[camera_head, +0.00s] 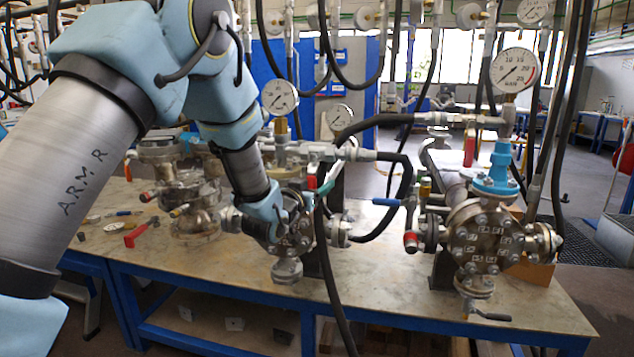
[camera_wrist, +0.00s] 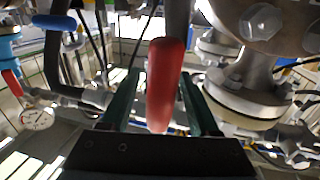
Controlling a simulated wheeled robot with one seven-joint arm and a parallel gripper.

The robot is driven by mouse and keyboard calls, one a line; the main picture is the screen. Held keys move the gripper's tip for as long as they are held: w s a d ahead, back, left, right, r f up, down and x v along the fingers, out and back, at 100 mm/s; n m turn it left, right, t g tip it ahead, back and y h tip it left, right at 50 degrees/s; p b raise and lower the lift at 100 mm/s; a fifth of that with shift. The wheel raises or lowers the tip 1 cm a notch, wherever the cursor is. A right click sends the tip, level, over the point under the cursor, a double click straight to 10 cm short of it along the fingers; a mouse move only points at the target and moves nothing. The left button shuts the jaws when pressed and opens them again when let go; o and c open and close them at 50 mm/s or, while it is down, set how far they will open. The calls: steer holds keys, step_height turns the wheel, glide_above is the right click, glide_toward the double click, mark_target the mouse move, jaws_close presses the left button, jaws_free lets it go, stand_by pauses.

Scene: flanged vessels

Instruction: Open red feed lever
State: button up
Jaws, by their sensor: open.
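A red lever handle (camera_wrist: 165,85) stands large in the middle of the wrist view. My gripper (camera_wrist: 160,76) is open, with one dark green finger on each side of the handle. Gaps show between handle and fingers, so it does not look clamped. In the head view, the red handle (camera_head: 312,182) shows small at the middle vessel, beside my green gripper fingers (camera_head: 326,180). My arm hides much of that vessel, and the lever's pivot is hard to make out.
A blue lever (camera_head: 387,202) and another red-handled lever (camera_head: 411,240) sit by the right flanged vessel (camera_head: 482,238). Black hoses (camera_head: 407,175) loop near my gripper. Pressure gauges (camera_head: 280,97) rise above. Loose tools, including a red one (camera_head: 140,232), lie on the bench (camera_head: 230,275).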

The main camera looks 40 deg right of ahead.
steer(key=shift+c, duration=0.4)
jaws_close()
stand_by(1.0)
